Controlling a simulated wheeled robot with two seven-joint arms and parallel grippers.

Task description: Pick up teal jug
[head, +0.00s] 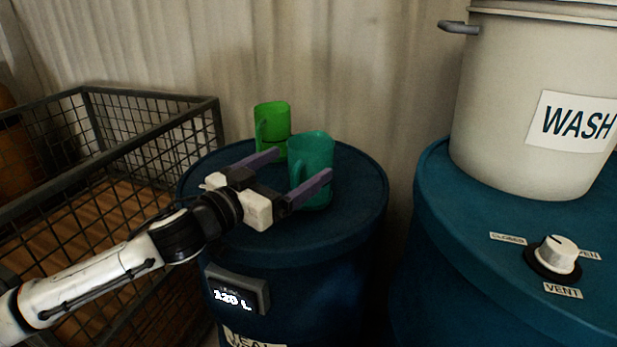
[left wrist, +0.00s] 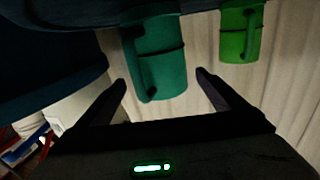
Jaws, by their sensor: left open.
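The teal jug (head: 313,160) stands upright on the lid of a dark blue drum (head: 350,205), its handle on its left side. My left gripper (head: 303,162) is open and empty, low over the lid, with its purple fingers pointing at the jug. In the left wrist view the teal jug (left wrist: 160,60) appears upside down, between and beyond the open fingertips. No contact is visible in that view. The right gripper is out of view.
A green jug (head: 271,122) stands close behind the teal one. A wire crate (head: 110,150) is left of the drum. At right, another blue drum (head: 470,220) carries a white WASH pot (head: 505,120) and a vent knob (head: 557,254).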

